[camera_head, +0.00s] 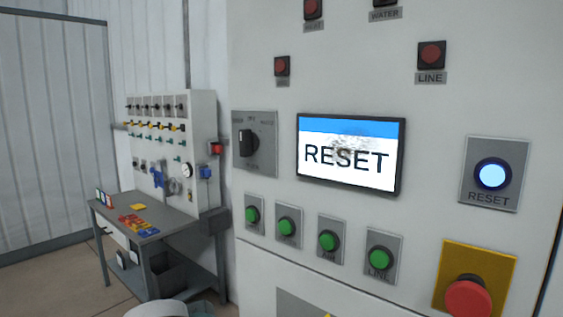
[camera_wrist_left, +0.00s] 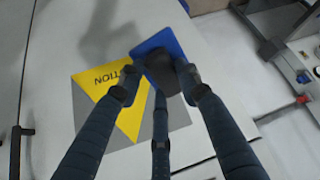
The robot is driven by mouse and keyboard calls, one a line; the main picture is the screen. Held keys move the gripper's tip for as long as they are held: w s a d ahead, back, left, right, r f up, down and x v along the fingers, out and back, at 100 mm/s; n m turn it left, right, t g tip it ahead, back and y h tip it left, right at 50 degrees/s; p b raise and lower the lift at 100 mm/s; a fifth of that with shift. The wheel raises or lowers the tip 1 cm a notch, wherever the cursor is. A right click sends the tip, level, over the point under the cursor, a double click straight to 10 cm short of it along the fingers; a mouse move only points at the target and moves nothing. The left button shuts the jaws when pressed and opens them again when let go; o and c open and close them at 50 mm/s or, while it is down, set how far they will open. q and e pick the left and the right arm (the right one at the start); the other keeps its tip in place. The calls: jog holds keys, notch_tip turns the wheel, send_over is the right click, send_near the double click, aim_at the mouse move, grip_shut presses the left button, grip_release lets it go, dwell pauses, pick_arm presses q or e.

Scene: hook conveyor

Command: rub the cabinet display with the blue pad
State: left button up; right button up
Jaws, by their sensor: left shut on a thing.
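The cabinet display (camera_head: 350,176) is in the middle of the head view. It shows a blue band over white with the word RESET, and a dark smudge lies above and across the middle of the word. In the left wrist view my left gripper (camera_wrist_left: 159,82) is shut on the blue pad (camera_wrist_left: 162,42), which has a dark block between the fingers. The pad is in front of a pale surface with a yellow and grey caution sign (camera_wrist_left: 102,88). Neither the pad nor the left gripper can be made out in the head view. My right gripper is in no view.
Around the display are a rotary switch (camera_head: 249,142), several green buttons, a lit blue RESET button (camera_head: 492,173) and a red emergency button (camera_head: 468,298). A workbench (camera_head: 179,221) with a valve panel (camera_head: 203,130) stands at the left.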

pick_arm(q)
jog(key=s+d+r+m+t+h, duration=0.1)
jog(key=d+r+t+h, duration=0.15)
jog(key=r, duration=0.95)
jog(key=d+r+m+t+h, duration=0.2)
jog(key=r+h, duration=0.1)
jog(key=r, duration=0.9)
jog(key=s+d+r+m+t+h, duration=0.1)
jog(key=d+r+t+h, duration=0.15)
jog(key=r, duration=1.05)
jog(key=shift+h, duration=0.4)
jog(key=shift+x, duration=2.8)
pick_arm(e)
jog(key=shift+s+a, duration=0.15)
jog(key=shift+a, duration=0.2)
pick_arm(q)
jog(key=shift+w+d+f, duration=0.1)
jog(key=shift+w+f, duration=0.05)
jog(key=shift+w, duration=0.2)
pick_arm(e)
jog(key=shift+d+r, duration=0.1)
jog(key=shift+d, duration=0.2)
pick_arm(q)
jog(key=shift+w+d, duration=0.4)
jog(key=shift+w, duration=0.15)
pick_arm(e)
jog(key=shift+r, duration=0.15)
pick_arm(q)
jog(key=shift+s, duration=0.1)
